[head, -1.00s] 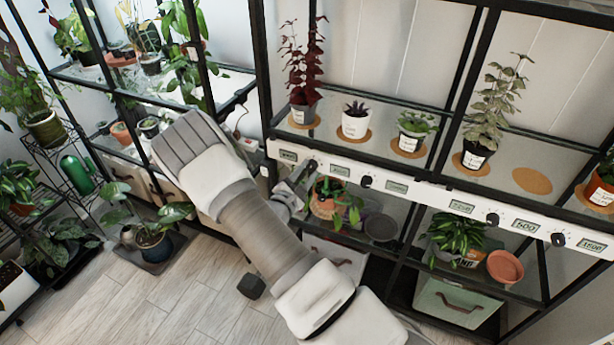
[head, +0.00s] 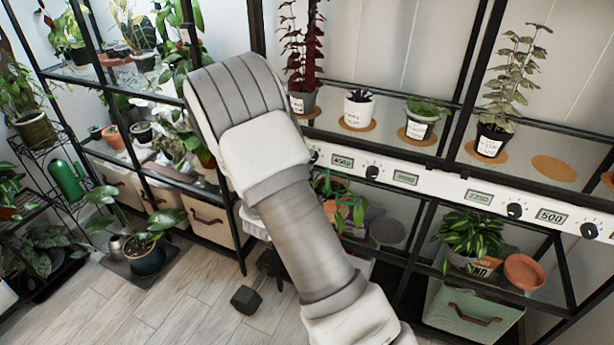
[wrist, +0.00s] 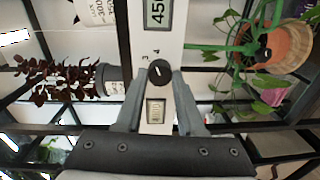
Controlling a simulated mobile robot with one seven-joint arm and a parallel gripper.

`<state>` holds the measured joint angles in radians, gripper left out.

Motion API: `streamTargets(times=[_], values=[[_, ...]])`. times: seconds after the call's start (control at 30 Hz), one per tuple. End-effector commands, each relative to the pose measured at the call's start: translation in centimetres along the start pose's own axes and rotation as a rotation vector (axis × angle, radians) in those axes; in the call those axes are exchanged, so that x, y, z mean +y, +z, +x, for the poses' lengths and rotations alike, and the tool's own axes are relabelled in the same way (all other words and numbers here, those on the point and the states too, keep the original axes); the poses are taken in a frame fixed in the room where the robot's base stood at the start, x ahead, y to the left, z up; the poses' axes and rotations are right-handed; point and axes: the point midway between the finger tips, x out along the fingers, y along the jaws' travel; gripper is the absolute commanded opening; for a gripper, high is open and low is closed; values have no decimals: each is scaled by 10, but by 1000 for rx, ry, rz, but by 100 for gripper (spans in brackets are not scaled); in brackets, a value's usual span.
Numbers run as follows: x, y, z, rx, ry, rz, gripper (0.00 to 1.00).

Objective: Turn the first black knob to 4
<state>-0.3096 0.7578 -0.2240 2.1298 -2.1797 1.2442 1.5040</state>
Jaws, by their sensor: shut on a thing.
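The first black knob (wrist: 159,73) is on the white rail (wrist: 166,40) in the wrist view. It has a pale pointer line, and the marks 3 and 4 show beside it; I cannot tell exactly which mark the line meets. My gripper (wrist: 160,80) has one grey finger on each side of the knob and is shut on it. A small display (wrist: 156,111) lies between the fingers, and another, reading 450 with its end cut off, is above. In the head view my arm hides the gripper and most of this knob.
In the head view, a second black knob (head: 373,172) and a third (head: 514,210) sit farther right on the rail. A dark red plant (head: 302,60) stands on the shelf above. A terracotta pot plant (wrist: 282,47) is below the rail, near my gripper.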

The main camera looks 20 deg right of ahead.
Motion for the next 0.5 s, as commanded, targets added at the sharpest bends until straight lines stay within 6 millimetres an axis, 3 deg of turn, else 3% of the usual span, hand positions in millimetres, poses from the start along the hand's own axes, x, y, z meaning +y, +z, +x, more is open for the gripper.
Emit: streamTargets(times=[0.03, 0.5], values=[[-6, 1, 0, -1, 1, 34, 0], [-2, 1, 0, 8, 1, 189, 0]])
